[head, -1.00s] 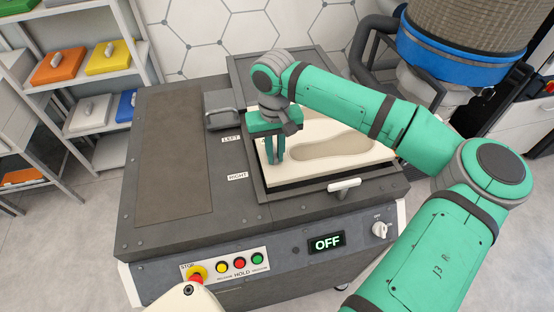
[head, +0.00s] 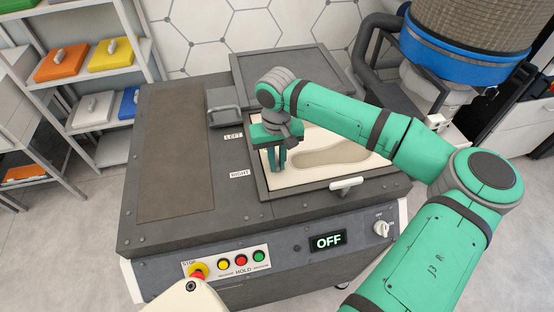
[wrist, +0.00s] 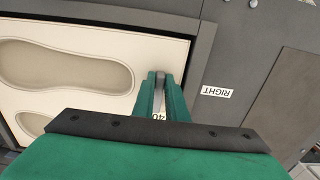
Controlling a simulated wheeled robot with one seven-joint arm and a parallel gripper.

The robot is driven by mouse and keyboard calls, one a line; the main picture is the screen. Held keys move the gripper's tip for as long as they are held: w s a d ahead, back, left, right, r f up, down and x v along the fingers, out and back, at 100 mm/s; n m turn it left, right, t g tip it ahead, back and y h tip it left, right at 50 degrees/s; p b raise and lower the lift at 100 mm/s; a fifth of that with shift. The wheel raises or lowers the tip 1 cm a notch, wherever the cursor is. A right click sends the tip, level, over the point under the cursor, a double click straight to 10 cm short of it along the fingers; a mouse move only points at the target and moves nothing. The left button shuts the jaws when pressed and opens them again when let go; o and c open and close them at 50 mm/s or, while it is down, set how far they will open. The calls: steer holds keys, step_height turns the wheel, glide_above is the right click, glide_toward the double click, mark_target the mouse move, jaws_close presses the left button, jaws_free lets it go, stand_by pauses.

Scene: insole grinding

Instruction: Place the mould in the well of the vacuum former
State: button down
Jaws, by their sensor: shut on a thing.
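The mould is a cream-coloured slab (head: 300,178) with foot-shaped hollows; in the head view it lies within the dark frame of the well (head: 265,192) of the vacuum former (head: 175,225). It looks level and close to flush with the frame; I cannot tell if it touches the bottom. In the wrist view the mould (wrist: 110,88) shows two hollows and a dark gap along its top edge. My gripper (head: 277,165) points down at the mould's left side. In the wrist view its fingers (wrist: 161,80) are shut on the mould's grey handle, beside a label partly reading "40".
The control panel has several buttons (head: 240,262) and a display (head: 328,242) reading OFF. LEFT and RIGHT labels (head: 240,174) sit beside the well. A white handle (head: 346,184) is at its front. Shelves (head: 110,70) with coloured moulds stand at left; a blue-banded drum (head: 455,70) stands at right.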

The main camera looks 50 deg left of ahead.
steer(key=c, duration=1.8)
jaws_free()
steer(key=shift+o, duration=0.2)
step_height(320, 180, up, 13)
